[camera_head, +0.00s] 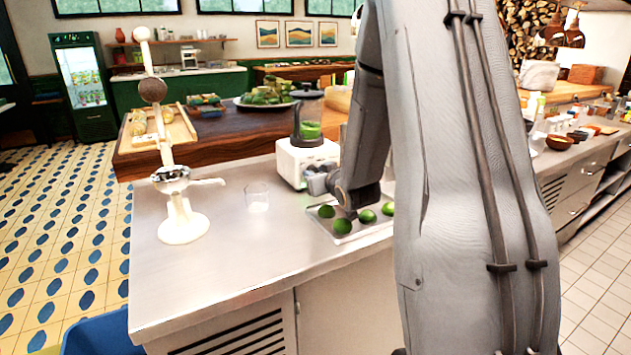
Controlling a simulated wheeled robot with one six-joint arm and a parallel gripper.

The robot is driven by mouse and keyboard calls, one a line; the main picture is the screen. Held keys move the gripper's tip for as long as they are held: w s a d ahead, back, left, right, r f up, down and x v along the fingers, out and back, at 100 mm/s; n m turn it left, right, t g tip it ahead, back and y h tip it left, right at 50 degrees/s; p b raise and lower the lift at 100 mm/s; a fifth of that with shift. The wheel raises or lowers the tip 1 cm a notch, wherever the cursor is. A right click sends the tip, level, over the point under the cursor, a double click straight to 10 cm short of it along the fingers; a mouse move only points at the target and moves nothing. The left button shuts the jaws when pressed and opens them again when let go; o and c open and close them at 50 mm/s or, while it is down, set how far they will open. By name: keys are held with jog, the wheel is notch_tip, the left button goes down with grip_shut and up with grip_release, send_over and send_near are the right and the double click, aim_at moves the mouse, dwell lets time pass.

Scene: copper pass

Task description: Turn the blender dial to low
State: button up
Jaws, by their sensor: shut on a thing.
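The blender (292,164) stands on the steel counter, with a white base and a clear jar (309,118) holding something green. My gripper (316,184) is at the lower front of the base, coming in from the right. Its fingers are shut on the dial, as far as their place shows. The dial itself is hidden behind the fingers, so its setting cannot be read. My dark wrist and large grey arm cover the right of the blender and much of the picture.
A tray (345,238) of limes lies just below my wrist. A glass (257,198) stands left of the blender, and a white lever press (183,220) farther left. A wooden counter (225,141) runs behind. The counter's front left is clear.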

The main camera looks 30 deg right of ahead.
jog(key=shift+n+h+b, duration=0.3)
jog(key=shift+n+b, duration=0.2)
jog(key=shift+b, duration=0.1)
jog(key=o, duration=0.8)
jog(key=shift+c, duration=0.2)
jog(key=b+v, duration=0.1)
jog(key=v, duration=0.6)
jog(key=shift+s+a+r, duration=0.1)
jog(key=shift+s+a, duration=0.05)
jog(key=shift+s, duration=0.2)
